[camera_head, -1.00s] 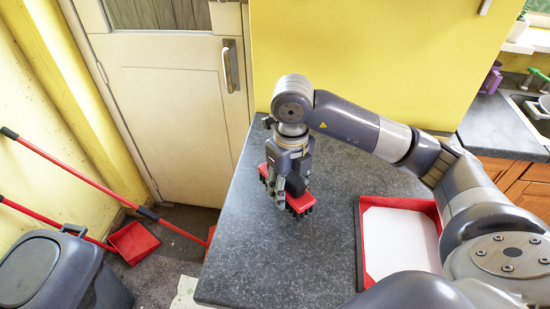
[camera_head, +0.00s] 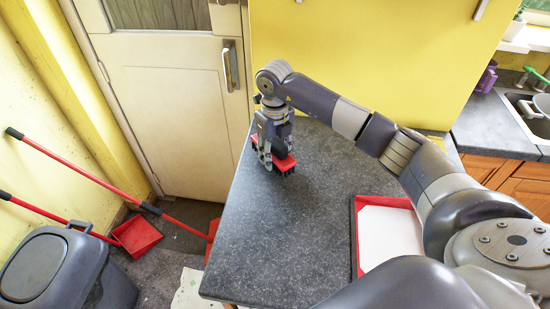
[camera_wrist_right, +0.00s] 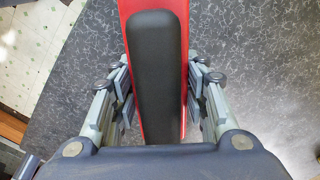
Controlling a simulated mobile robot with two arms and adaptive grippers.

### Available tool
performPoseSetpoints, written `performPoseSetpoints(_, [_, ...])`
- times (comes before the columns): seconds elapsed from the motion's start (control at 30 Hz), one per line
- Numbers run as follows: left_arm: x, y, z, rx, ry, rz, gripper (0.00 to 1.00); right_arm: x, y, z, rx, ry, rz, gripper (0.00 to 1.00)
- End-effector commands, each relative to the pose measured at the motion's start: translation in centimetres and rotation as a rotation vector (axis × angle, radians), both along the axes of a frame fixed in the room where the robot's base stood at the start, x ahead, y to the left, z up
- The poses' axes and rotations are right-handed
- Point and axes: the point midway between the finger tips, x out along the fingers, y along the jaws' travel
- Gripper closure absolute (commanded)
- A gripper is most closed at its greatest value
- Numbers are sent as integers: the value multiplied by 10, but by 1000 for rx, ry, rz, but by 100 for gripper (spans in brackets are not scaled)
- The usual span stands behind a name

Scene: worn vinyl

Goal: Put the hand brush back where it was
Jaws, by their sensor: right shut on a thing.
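The hand brush (camera_head: 286,162) is red with dark bristles pointing down. It is at the left part of the dark speckled counter (camera_head: 300,215), near the counter's far left edge. My right gripper (camera_head: 272,157) points down over it and is shut on its black grip. In the right wrist view the black grip (camera_wrist_right: 157,75) and red body (camera_wrist_right: 132,12) of the hand brush lie between the fingers of my right gripper (camera_wrist_right: 160,95). I cannot tell whether the bristles touch the counter. My left gripper is not in view.
A red tray with a white base (camera_head: 356,235) lies on the counter at the right. A red dustpan (camera_head: 138,236) with long handle and a grey bin (camera_head: 50,270) stand on the floor at the left. The counter's middle is clear. A sink (camera_head: 535,115) is at the far right.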

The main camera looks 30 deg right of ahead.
Motion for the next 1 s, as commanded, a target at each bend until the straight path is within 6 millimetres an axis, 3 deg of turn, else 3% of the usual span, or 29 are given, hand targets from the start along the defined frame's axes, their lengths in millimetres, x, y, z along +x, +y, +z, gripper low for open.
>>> performPoseSetpoints(0.2, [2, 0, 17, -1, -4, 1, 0, -1, 0, -26, -1, 4, 0, 78])
performPoseSetpoints(0.57, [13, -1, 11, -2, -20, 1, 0, -1, 0, -33, -1, 1, 0, 78])
performPoseSetpoints(0.6, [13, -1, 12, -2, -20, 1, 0, -1, 0, -32, 0, 1, 0, 52])
performPoseSetpoints(0.67, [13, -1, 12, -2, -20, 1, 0, -1, 0, -32, 0, 1, 0, 39])
performPoseSetpoints(1.0, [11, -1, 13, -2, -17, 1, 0, -1, 0, -31, 0, 2, 0, 39])
